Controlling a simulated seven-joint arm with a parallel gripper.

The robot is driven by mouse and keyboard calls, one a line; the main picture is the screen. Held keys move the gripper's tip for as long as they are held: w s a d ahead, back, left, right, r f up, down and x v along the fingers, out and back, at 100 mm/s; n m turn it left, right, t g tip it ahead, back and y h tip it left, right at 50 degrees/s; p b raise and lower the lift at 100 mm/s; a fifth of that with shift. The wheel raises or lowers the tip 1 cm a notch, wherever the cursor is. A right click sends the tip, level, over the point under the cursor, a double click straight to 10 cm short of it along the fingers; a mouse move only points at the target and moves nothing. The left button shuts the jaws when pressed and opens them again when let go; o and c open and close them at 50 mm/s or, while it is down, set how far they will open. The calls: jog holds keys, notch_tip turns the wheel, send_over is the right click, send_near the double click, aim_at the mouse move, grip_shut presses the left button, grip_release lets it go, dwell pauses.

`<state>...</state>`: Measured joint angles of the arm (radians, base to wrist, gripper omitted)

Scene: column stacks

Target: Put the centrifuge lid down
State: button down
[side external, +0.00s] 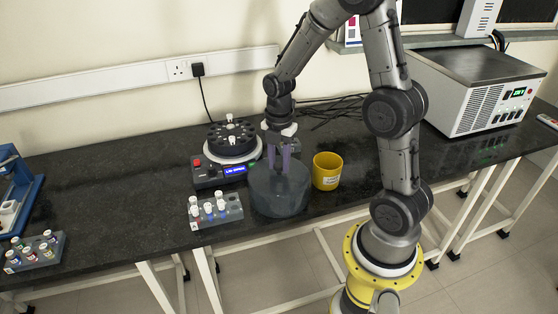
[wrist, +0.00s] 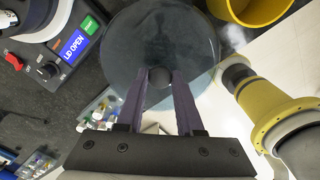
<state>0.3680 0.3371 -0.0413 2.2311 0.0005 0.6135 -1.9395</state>
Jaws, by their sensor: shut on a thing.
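The centrifuge lid (side external: 279,192) is a smoky, see-through round cover. It is at the front edge of the black bench, right of the tube rack; I cannot tell whether it touches the bench. My gripper (side external: 281,165) is above it, pointing down, with its fingers shut on the lid's knob. In the wrist view the lid (wrist: 150,35) fills the upper middle, and my gripper's purple fingers (wrist: 160,78) close around its dark round knob. The centrifuge (side external: 232,145) stands behind and to the left, uncovered, with its black rotor showing. Its display (wrist: 74,47) reads "LID OPEN".
A tube rack (side external: 214,210) with several white-capped tubes stands close left of the lid. A yellow cup (side external: 327,171) stands close right. Another tube rack (side external: 35,251) is far left. A metal instrument box (side external: 474,88) is at the back right. The bench's front edge is near.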

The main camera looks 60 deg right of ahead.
jog(key=c, duration=0.5)
grip_release()
jog(key=shift+c, duration=0.2)
notch_tip(320, 180, up, 12)
jog(key=s+a+r+m+t, duration=0.2)
jog(key=s+a+m, duration=0.4)
jog(key=m, duration=0.3)
jog(key=s+a+r+m+t, duration=0.3)
jog(key=s+a+m, duration=0.3)
jog(key=s+m, duration=0.2)
jog(key=shift+s+m+t, duration=0.3)
jog(key=shift+s+m, duration=0.05)
jog(key=shift+m, duration=0.15)
